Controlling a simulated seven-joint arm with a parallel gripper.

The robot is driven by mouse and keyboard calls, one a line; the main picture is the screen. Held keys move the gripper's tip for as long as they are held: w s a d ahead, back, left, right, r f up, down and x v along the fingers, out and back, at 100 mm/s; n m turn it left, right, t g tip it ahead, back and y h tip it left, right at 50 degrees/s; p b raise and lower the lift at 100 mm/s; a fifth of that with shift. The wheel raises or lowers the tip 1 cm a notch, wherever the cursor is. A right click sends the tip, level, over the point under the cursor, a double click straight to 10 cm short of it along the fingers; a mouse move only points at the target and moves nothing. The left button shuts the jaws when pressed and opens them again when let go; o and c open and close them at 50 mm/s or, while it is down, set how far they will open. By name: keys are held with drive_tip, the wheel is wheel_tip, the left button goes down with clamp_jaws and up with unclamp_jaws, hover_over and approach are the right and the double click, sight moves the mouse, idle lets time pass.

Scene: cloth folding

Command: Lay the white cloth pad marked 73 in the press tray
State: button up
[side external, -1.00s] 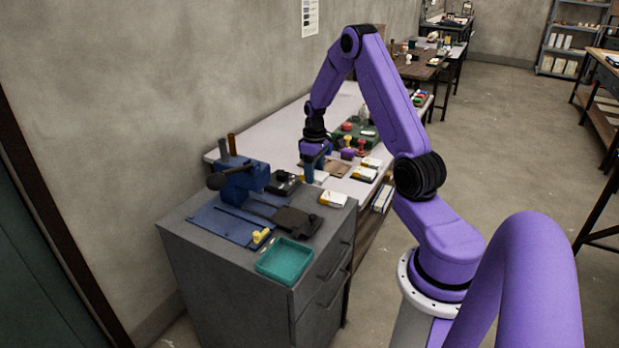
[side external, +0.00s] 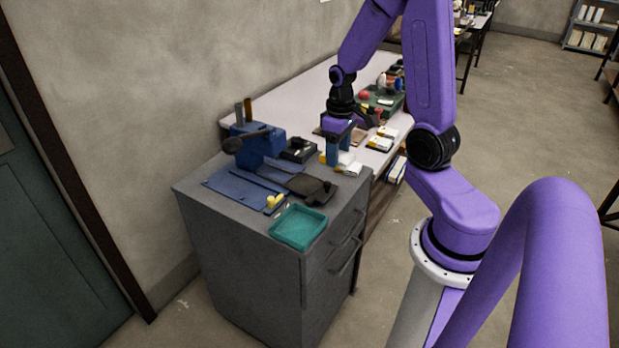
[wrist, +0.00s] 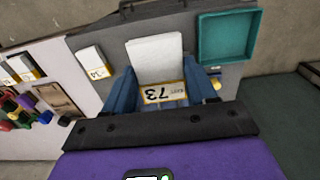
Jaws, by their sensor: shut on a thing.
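The white cloth pad marked 73 (wrist: 157,62) has a yellow-edged label and is between my gripper's blue fingers (wrist: 160,80) in the wrist view. My gripper (side external: 336,152) is shut on its label end, and the white part sticks out beyond the fingers. In the side view it is over the back right of the grey cabinet top, and the pad is partly hidden there. The teal tray (side external: 299,246) is empty at the cabinet's front corner, apart from the pad. It also shows at the upper right of the wrist view (wrist: 201,40).
A second white pad (wrist: 90,58), apparently marked 74, lies beside the held one. A blue lever device (side external: 262,148) with a dark plate (side external: 312,188) and a small yellow piece (side external: 275,200) occupy the cabinet top. More pads (side external: 380,143) lie on the table behind.

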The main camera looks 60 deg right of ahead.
drive_tip(key=s+a, duration=0.2)
drive_tip(key=a, duration=0.2)
hover_over(305, 183)
drive_tip(key=f, duration=0.8)
drive_tip(key=shift+s+a+f, duration=0.2)
drive_tip(key=shift+s+f, duration=0.1)
drive_tip(key=shift+w+d+f, duration=0.1)
drive_tip(key=shift+w+f, duration=0.05)
drive_tip(key=shift+f, duration=0.8)
drive_tip(key=shift+w+f, duration=0.15)
drive_tip(key=shift+f, duration=0.75)
drive_tip(key=shift+f, duration=0.2)
drive_tip(key=o, duration=1)
drive_tip(key=shift+o, duration=0.2)
drive_tip(key=shift+r, duration=0.1)
